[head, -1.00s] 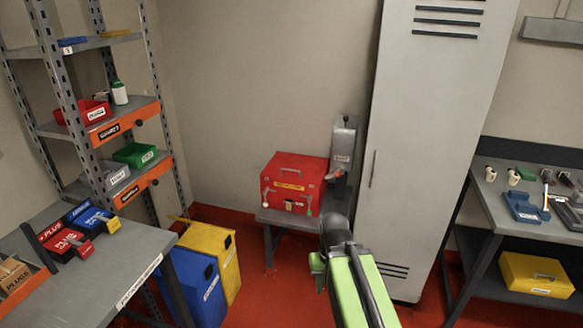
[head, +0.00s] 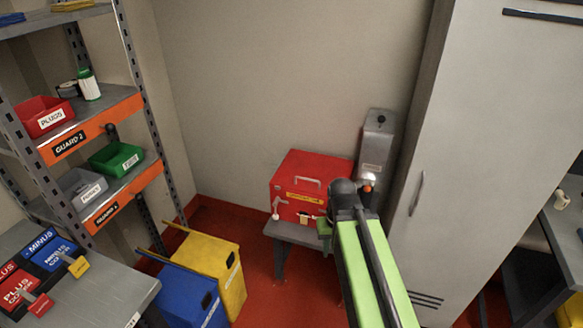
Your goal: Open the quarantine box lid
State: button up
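The quarantine box appears to be the red box (head: 290,190) with a yellow label on its front, standing on a low grey bench (head: 290,231) against the back wall. Its lid (head: 318,166) looks closed, with a pale handle (head: 308,181) near the top front edge. A small white-ended piece (head: 276,213) hangs at the front left corner. My green and black arm reaches in from the lower right. My gripper (head: 326,230) is at the box's front right side and covers part of it. Its fingertips are hidden, and I cannot tell whether it touches the box.
A grey upright unit (head: 377,140) stands behind the box to the right, beside a tall grey cabinet (head: 440,170). Yellow (head: 228,270) and blue (head: 190,295) bins stand on the red floor at left. A shelf rack (head: 135,100) and a table (head: 105,295) fill the left side.

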aim_at(301, 170)
jog(key=u, duration=0.55)
jog(key=i, duration=1)
jog(key=u, duration=0.6)
